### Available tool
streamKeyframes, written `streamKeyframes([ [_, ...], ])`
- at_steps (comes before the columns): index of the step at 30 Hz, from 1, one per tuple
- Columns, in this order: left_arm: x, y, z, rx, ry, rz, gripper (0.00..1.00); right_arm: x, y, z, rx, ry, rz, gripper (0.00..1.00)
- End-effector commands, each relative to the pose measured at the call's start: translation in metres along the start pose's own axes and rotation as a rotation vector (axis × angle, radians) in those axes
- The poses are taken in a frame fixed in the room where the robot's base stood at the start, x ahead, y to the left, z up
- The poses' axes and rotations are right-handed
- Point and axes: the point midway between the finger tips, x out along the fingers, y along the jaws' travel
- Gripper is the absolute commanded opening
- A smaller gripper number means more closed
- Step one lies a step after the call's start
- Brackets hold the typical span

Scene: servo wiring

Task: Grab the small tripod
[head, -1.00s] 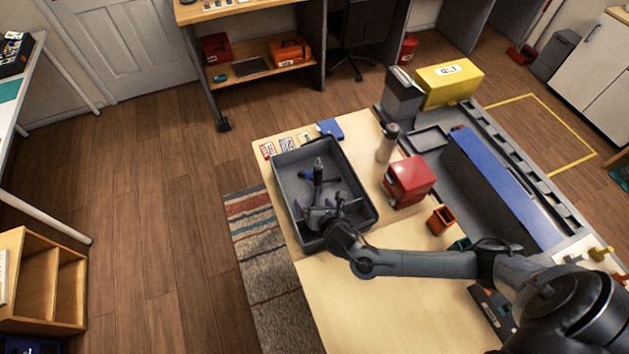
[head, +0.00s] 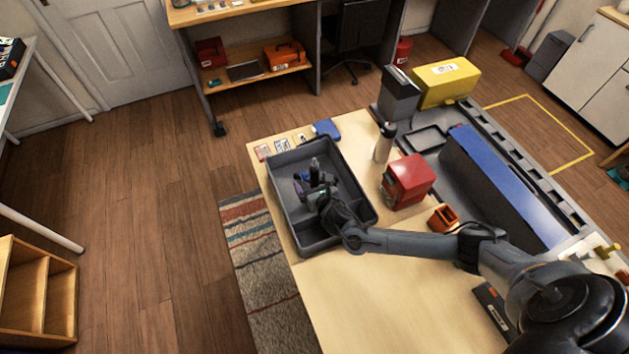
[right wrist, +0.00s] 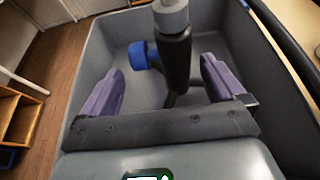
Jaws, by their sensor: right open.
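The small tripod (head: 315,167) stands upright in the grey bin on the table, a dark post with a blue knob on its side. In the right wrist view the tripod (right wrist: 175,55) has a grey top, and its lower part runs down behind my gripper. My right gripper (head: 313,188) is inside the bin, close to the tripod. In the right wrist view its purple fingers (right wrist: 160,68) are open, one on each side of the post, with gaps on both sides. My left gripper is not in view.
The grey bin (head: 276,205) has raised walls around my gripper and a divider near its front end. A red box (head: 408,180) and a grey bottle (head: 384,143) stand to its right. Bare tabletop (head: 400,300) lies in front.

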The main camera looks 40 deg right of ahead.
Motion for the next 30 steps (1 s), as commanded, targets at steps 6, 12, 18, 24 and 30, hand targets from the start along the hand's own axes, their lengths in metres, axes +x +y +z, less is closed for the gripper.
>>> streamKeyframes([
  [6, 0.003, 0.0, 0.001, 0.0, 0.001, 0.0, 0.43, 0.024, -0.004, 0.002, 0.001, -0.001, -0.002, 0.96],
  [12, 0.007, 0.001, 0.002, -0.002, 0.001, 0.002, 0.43, 0.046, -0.004, 0.002, 0.002, -0.001, -0.001, 0.96],
  [18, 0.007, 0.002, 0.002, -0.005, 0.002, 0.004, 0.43, 0.051, -0.004, 0.003, 0.002, 0.0, 0.0, 0.96],
  [24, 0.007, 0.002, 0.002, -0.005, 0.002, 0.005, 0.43, 0.051, -0.004, 0.003, 0.001, 0.0, 0.0, 0.87],
  [30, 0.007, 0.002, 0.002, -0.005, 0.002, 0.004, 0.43, 0.051, -0.004, 0.003, 0.001, 0.0, 0.0, 0.56],
])
